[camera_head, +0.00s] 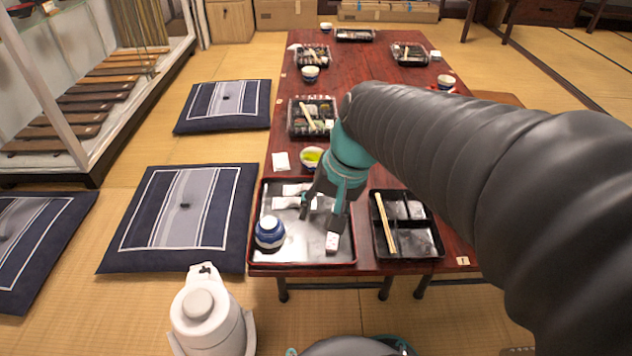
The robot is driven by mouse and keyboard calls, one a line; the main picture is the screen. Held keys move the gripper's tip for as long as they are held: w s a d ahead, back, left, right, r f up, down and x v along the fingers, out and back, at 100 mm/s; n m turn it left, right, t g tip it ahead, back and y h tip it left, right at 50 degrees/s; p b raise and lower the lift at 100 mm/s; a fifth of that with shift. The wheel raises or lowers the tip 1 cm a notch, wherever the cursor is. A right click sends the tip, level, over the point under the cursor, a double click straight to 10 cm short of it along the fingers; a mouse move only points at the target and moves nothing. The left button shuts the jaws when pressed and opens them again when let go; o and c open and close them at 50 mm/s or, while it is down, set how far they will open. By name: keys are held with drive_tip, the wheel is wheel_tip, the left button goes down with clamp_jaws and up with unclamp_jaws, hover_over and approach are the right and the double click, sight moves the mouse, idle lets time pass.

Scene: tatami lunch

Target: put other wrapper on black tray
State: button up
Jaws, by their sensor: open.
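A large black tray (300,256) with a dark red rim lies at the near left end of the table. White wrappers lie at its back, one (296,189) behind another (286,203). A small white piece (332,243), perhaps another wrapper, is just below one fingertip; I cannot tell if they touch. My gripper (324,215) points down over the tray, with its fingers apart and nothing visibly held. The gripper and arm hide part of the tray's back right. A black divided box (417,254) to the right holds chopsticks and pale wrapper-like pieces.
A blue and white lidded bowl (269,232) stands on the tray's left. A cup of green tea (311,157) is behind the tray, beside a white napkin (281,161). Other lunch boxes (312,117) stand farther along the table (365,75). Cushions (185,217) lie to the left.

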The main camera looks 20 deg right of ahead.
drive_tip(key=s+r+n+t+h, duration=0.2)
drive_tip(key=s+n+t, duration=0.1)
drive_tip(key=s, duration=0.3)
drive_tip(key=shift+d+r+n, duration=0.3)
drive_tip(key=shift+d+n, duration=0.05)
drive_tip(key=shift+n, duration=0.55)
drive_tip(key=shift+c, duration=0.4)
